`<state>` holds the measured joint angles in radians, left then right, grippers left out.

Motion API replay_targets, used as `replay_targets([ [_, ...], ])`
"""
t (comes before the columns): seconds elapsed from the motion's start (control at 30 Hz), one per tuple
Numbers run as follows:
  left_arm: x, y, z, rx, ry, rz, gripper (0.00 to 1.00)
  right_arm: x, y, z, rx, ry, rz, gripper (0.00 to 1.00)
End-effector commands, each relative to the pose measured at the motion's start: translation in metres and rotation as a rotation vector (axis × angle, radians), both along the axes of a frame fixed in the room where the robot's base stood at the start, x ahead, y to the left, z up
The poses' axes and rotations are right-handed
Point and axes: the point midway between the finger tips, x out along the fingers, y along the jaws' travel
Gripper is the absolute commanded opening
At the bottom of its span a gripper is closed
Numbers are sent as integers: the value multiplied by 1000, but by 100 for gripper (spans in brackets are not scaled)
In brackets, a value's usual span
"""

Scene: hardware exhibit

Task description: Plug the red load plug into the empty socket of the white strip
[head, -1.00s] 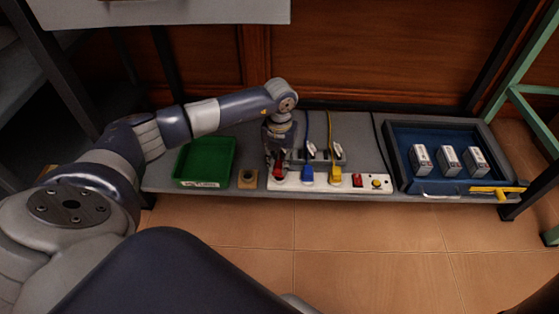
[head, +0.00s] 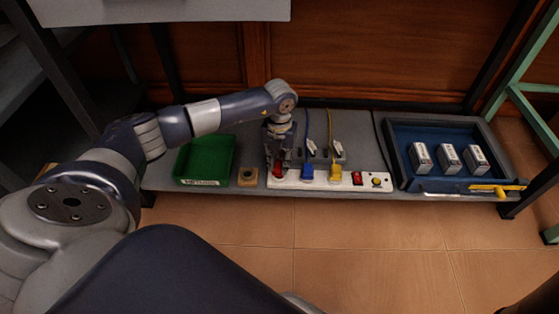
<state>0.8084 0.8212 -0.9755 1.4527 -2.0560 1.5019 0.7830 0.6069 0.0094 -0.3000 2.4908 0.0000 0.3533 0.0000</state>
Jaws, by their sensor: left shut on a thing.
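The white strip (head: 318,180) lies along the front of the low grey shelf. The red load plug (head: 278,172) is at the strip's left end, under my left gripper (head: 279,163). My left gripper points down and is shut on the red plug. The plug appears upright at the strip; the gripper hides its upper part, and I cannot tell how deep it sits. A blue plug (head: 308,174) and a yellow plug (head: 335,174) stand in the strip to the right, each with a cord running back. My right gripper is not in view.
A green bin (head: 233,160) and a small tan block (head: 248,177) are left of the strip. A red switch (head: 357,178) and a yellow button (head: 377,182) are at its right end. A blue tray (head: 433,185) with white boxes and a yellow-handled tool (head: 490,190) is further right.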

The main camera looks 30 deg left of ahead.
Motion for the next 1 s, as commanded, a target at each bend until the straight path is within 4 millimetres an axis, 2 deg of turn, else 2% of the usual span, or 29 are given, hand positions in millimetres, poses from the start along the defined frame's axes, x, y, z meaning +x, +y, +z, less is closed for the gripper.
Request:
replay_targets([
  [1.0,0,0,-5,0,0,0,0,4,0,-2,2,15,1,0],
])
